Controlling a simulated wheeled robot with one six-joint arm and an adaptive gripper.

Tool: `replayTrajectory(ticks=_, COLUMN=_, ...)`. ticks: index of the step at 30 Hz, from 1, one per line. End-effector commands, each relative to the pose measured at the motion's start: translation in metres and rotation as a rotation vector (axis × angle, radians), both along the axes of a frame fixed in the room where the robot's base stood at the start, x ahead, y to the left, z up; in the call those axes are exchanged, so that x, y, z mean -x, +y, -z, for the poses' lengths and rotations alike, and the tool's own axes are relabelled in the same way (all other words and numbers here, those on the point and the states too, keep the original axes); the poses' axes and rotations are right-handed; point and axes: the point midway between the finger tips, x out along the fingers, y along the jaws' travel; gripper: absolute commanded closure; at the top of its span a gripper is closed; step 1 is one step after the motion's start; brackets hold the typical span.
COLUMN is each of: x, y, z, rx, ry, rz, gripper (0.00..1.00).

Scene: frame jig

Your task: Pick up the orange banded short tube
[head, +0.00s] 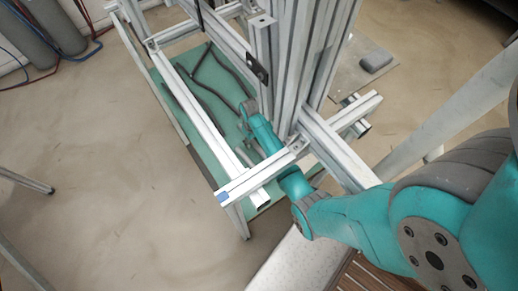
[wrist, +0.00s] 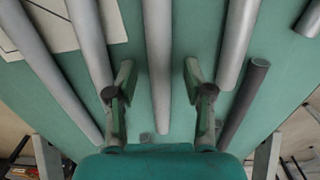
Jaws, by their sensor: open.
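I see no orange band on any tube in either view, so I cannot tell which tube is the orange banded one. In the wrist view my gripper (wrist: 158,80) is open, its two fingers apart. A grey tube (wrist: 158,50) lies on the green surface below, its near end in line with the gap between the fingers. Another grey tube (wrist: 87,40) lies left of the fingers and one (wrist: 238,40) right of them. In the head view my arm reaches through the metal frame, and frame bars partly hide its far end.
The green surface (head: 218,118) lies inside an aluminium frame (head: 195,100). Its uprights (head: 295,75) and a crossbar (head: 262,172) stand close around my arm. A dark tube (wrist: 245,105) lies at the right in the wrist view. Open floor (head: 110,130) is at the left.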

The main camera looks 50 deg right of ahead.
Motion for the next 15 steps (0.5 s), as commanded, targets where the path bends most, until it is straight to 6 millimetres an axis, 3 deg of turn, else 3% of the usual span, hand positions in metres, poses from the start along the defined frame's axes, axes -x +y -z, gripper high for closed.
replayTrajectory(ticks=5, x=-0.0001, y=0.0, z=-0.0002, rx=0.0, ry=0.0, rz=0.0, gripper=0.51)
replayTrajectory(ticks=11, x=0.0, y=0.0, z=-0.0002, rx=0.0, ry=0.0, rz=0.0, gripper=1.0)
replayTrajectory(ticks=15, x=-0.0001, y=0.0, z=-0.0004, rx=0.0, ry=0.0, rz=0.0, gripper=1.0)
